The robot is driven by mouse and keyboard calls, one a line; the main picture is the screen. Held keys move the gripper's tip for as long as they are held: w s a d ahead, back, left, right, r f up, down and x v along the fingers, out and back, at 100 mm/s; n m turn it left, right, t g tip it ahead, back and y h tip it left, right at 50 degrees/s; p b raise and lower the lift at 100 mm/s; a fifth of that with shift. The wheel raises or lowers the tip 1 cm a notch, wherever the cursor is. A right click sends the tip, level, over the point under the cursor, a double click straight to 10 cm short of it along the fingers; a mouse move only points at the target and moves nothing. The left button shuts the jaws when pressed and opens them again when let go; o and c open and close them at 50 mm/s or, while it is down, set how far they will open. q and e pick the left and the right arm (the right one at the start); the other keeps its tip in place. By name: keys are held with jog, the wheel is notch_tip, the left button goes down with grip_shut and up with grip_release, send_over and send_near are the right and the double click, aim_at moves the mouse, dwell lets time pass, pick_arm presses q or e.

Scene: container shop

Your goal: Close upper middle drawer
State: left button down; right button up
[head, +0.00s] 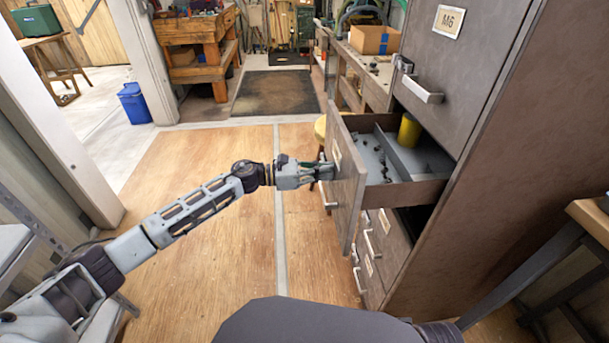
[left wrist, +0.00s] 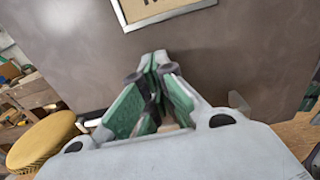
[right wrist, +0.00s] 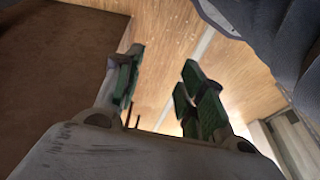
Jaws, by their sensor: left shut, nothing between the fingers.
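The open drawer (head: 400,193) sticks out of the tall brown-grey cabinet (head: 477,85). Its front panel (head: 346,180) faces left, and inside lie small dark parts and a yellow cylinder (head: 409,130). My left gripper (head: 326,171) is at the outer face of the panel. In the left wrist view its green-padded fingertips (left wrist: 153,62) are together, close to the grey-brown panel (left wrist: 235,60) below a label frame (left wrist: 160,10). I cannot tell whether they touch it. My right gripper (right wrist: 160,80) shows only in the right wrist view, its fingers apart and empty above the wooden floor.
Other drawers (head: 388,240) with handles are below the open one, and a drawer labelled M6 (head: 448,21) is above. A yellow stool (left wrist: 42,140) stands beside the panel. A workbench (head: 590,215) is at the right. The wooden floor (head: 210,250) left of the cabinet is clear.

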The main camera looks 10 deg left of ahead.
pick_arm(q)
jog(key=b+x, duration=0.4)
jog(key=x, duration=1.6)
pick_arm(e)
jog(key=shift+t+y, duration=0.7)
jog(key=shift+t, duration=0.1)
jog(key=a+f, duration=0.1)
jog(key=w+a+f, duration=0.1)
jog(key=f, duration=0.3)
jog(key=shift+w+a, duration=0.2)
jog(key=shift+a, duration=0.2)
pick_arm(q)
jog(key=shift+r, duration=0.1)
jog(key=shift+a+b, duration=0.1)
jog(key=shift+b, duration=0.2)
pick_arm(e)
jog(key=shift+f, duration=0.15)
